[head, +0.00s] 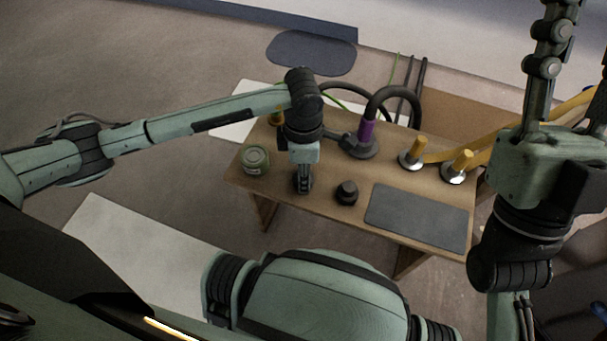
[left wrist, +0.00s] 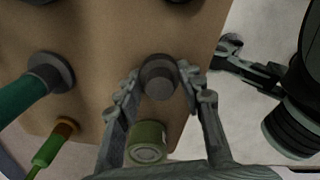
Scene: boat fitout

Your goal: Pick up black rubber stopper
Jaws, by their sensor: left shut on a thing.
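My left gripper (head: 303,185) reaches down to the table's near left part. In the left wrist view its two fingers (left wrist: 160,88) are closed on both sides of a dark round piece, the black rubber stopper (left wrist: 159,76). In the head view the fingers hide this piece. A second small dark stepped piece (head: 347,192) stands on the table just right of the gripper. My right gripper (head: 573,55) is raised at the right, close to the head camera, with its fingers apart and nothing seen between them.
The wooden table (head: 325,203) also holds a green can (head: 255,158) left of the gripper, a black hose with a purple collar (head: 366,133), two yellow-topped fittings (head: 413,152) (head: 457,166) and a grey mat (head: 417,217).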

